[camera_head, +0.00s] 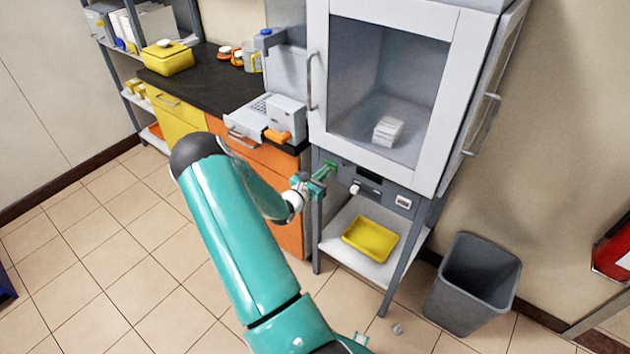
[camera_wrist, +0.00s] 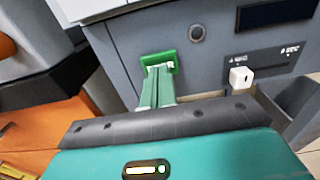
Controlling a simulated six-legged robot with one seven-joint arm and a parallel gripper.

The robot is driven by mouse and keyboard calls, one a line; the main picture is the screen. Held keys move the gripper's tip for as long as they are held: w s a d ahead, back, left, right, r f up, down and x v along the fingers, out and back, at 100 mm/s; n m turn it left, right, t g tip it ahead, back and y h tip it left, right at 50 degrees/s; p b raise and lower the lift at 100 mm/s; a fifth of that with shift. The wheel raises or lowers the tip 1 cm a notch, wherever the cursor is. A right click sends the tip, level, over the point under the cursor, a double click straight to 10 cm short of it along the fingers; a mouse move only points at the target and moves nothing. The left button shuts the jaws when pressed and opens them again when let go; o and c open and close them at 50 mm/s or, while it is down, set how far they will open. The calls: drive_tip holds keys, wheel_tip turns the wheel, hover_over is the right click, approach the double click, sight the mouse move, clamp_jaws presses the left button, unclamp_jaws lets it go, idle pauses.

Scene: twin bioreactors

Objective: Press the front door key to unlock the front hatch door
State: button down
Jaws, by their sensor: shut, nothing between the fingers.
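The bioreactor cabinet has a front hatch door (camera_head: 385,75) with a white frame and a glass pane; it looks closed. Below it is a grey control panel (camera_wrist: 213,62). A green key (camera_wrist: 160,58) sits at the panel's left end, also in the head view (camera_head: 331,165). My gripper (camera_wrist: 158,70) is shut and empty, with its green fingertips at the lower part of the key. They look touching or very close; I cannot tell if the key is pressed in. The fingertips hide part of it.
The panel also has a dark display (camera_head: 369,178), a round dark button (camera_wrist: 197,33) and a white knob (camera_wrist: 241,76). A yellow tray (camera_head: 370,239) lies on the shelf below. An orange-fronted counter (camera_head: 270,165) stands left. A grey bin (camera_head: 472,285) stands right.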

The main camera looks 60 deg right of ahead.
drive_tip(key=shift+d, duration=0.25)
